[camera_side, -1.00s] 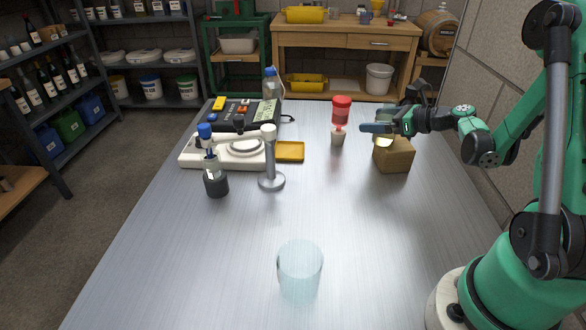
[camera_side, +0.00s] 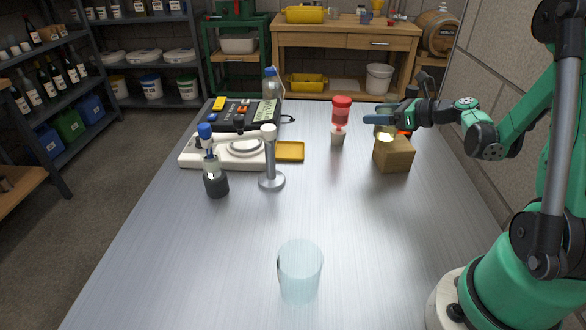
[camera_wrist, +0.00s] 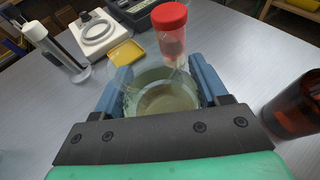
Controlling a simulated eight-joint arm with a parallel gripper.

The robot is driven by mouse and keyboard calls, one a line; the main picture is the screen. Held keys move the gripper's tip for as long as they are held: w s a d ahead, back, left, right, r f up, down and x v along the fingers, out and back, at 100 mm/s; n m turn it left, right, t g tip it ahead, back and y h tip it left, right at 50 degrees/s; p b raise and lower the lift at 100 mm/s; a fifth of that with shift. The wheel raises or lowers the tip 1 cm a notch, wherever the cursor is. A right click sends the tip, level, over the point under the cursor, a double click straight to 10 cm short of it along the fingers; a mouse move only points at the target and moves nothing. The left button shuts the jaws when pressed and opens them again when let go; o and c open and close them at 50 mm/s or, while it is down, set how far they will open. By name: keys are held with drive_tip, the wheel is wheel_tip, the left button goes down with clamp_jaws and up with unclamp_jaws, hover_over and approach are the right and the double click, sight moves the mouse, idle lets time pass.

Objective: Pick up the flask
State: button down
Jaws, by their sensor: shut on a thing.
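The flask (camera_side: 386,134) is clear glass with a little pale yellowish liquid in it. In the side view it hangs from my gripper (camera_side: 381,119), over the brown box-like block (camera_side: 394,156); whether its base clears the block is hard to tell. In the wrist view the flask (camera_wrist: 162,94) sits between the two blue fingers of my gripper (camera_wrist: 158,76), which are shut on it from both sides. I look down into its round mouth. Its lower part is partly hidden in the side view.
A red-topped dispenser bottle (camera_side: 340,118) stands close left of the flask. A dark amber bottle (camera_wrist: 296,104) is close right in the wrist view. The table's middle is clear.

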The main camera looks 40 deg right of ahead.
wheel_tip(320, 180, up, 19)
drive_tip(key=n+g+y, duration=0.2)
drive_tip(key=n+y, duration=0.2)
drive_tip(key=y, duration=0.1)
drive_tip(key=shift+n, duration=0.3)
drive_tip(key=f, duration=2)
drive_tip(key=shift+s+a, duration=0.15)
drive_tip(key=shift+a, duration=0.15)
drive_tip(key=shift+f, duration=0.1)
drive_tip(key=shift+c, duration=0.2)
unclamp_jaws()
drive_tip(key=v, duration=0.7)
drive_tip(key=shift+s+d+r, duration=0.15)
drive_tip(key=shift+r, duration=0.05)
